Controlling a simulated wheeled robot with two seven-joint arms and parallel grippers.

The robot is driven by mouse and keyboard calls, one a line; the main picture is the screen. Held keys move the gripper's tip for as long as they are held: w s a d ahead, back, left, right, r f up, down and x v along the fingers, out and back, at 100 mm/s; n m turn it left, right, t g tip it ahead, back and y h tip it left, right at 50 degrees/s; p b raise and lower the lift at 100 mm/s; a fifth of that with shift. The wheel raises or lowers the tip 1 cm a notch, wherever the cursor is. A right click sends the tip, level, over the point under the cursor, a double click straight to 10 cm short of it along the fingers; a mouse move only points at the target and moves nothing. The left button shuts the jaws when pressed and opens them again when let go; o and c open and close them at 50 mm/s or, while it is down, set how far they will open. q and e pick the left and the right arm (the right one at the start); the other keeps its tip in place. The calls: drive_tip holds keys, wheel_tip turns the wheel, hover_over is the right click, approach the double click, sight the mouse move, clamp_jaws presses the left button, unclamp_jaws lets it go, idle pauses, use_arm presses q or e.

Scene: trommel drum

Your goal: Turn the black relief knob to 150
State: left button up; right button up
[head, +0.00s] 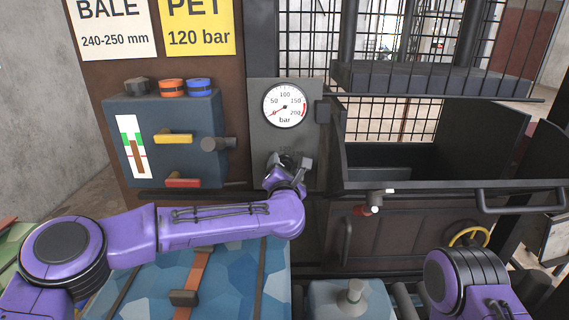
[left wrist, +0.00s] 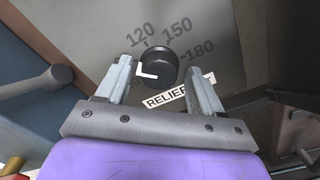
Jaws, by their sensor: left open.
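The black relief knob (left wrist: 160,70) sits on a grey panel in the left wrist view, with 120, 150 and 180 printed above and to its right. A bent white mark shows on the left part of its face, away from the 150; its exact reading is unclear. A "RELIEF" label (left wrist: 165,98) below is partly covered. My left gripper (left wrist: 159,67) is open, one finger on each side of the knob, with a gap visible on the right. In the head view my left gripper (head: 289,165) is at the panel below the gauge and largely hides the knob.
A round pressure gauge (head: 285,105) above has its needle near 0. To the left is a blue-grey box (head: 190,115) with yellow and red levers and a grey handle (head: 217,144). A sign reads PET 120 bar (head: 198,25). My right arm is at lower right.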

use_arm(q)
drive_tip(key=shift+s+r, duration=0.1)
drive_tip(key=shift+s, duration=0.1)
drive_tip(key=shift+w, duration=0.1)
drive_tip(key=c, duration=1.1)
drive_tip(key=shift+o, duration=0.2)
drive_tip(key=shift+m, duration=0.4)
drive_tip(key=m, duration=0.4)
drive_tip(key=shift+r, duration=0.1)
drive_tip(key=m, duration=0.4)
drive_tip(key=shift+r+m+p, duration=0.1)
drive_tip(key=shift+m+p, duration=0.2)
drive_tip(key=shift+p, duration=0.1)
drive_tip(key=m+p, duration=0.1)
drive_tip(key=m, duration=0.4)
drive_tip(key=shift+p, duration=0.35)
drive_tip(key=shift+m+p, duration=0.8)
drive_tip(key=shift+m, duration=1.9)
